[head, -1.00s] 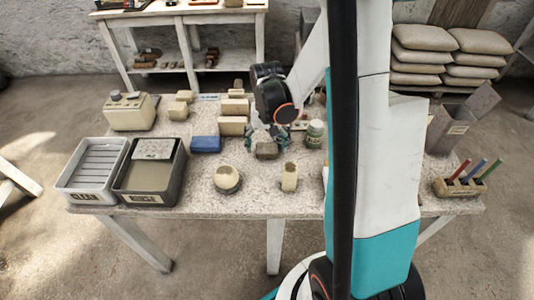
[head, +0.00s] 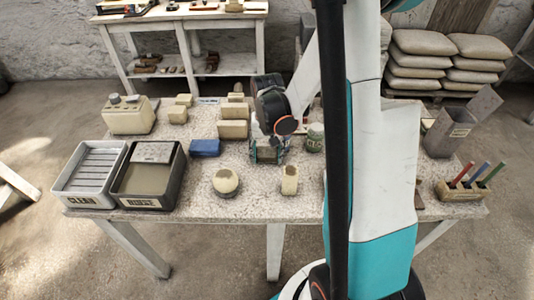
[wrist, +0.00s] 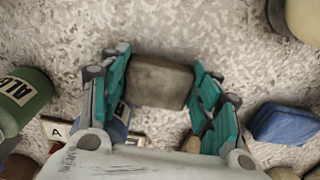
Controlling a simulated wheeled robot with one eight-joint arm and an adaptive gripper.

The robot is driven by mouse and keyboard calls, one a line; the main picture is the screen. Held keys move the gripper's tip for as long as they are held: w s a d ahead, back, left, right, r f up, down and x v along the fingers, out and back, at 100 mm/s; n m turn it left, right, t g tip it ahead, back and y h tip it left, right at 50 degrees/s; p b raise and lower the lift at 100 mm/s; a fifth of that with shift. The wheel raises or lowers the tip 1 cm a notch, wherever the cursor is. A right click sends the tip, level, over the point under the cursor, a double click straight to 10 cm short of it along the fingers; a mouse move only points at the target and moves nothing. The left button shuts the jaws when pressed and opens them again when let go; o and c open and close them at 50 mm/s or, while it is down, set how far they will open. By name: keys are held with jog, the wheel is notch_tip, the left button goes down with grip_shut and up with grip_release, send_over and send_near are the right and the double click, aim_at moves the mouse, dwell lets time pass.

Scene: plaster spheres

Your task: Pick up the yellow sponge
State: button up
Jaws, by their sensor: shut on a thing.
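A dull grey-brown, sponge-sized block (wrist: 160,82) sits between the two teal fingers of my gripper (wrist: 162,62) in the wrist view. The fingers are closed on its two sides. Its colour looks brownish rather than clear yellow. In the head view my gripper (head: 268,153) is low at the middle of the speckled table (head: 255,202), and its fingers mostly hide the block. I cannot tell whether the block touches the table. No clearly yellow sponge shows elsewhere.
A blue block (head: 205,147) lies left of my gripper, and a green jar (head: 315,138) stands close on the right. A rounded pale piece (head: 226,181) and an upright pale piece (head: 289,180) stand in front. Tan blocks (head: 233,130) are behind. Two trays (head: 75,200) (head: 142,203) are at left.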

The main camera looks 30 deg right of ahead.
aim_at(264, 156)
jog(key=shift+r, duration=0.1)
jog(key=shift+a+r+p, duration=0.2)
jog(key=shift+r+p, duration=0.3)
jog(key=shift+p, duration=0.05)
notch_tip(264, 156, up, 11)
jog(key=p, duration=0.4)
jog(key=s+a+p, duration=0.2)
jog(key=a+p, duration=0.1)
jog(key=a, duration=1.6)
jog(key=shift+a+f, duration=0.3)
jog(key=shift+f, duration=0.05)
jog(key=shift+c, duration=0.8)
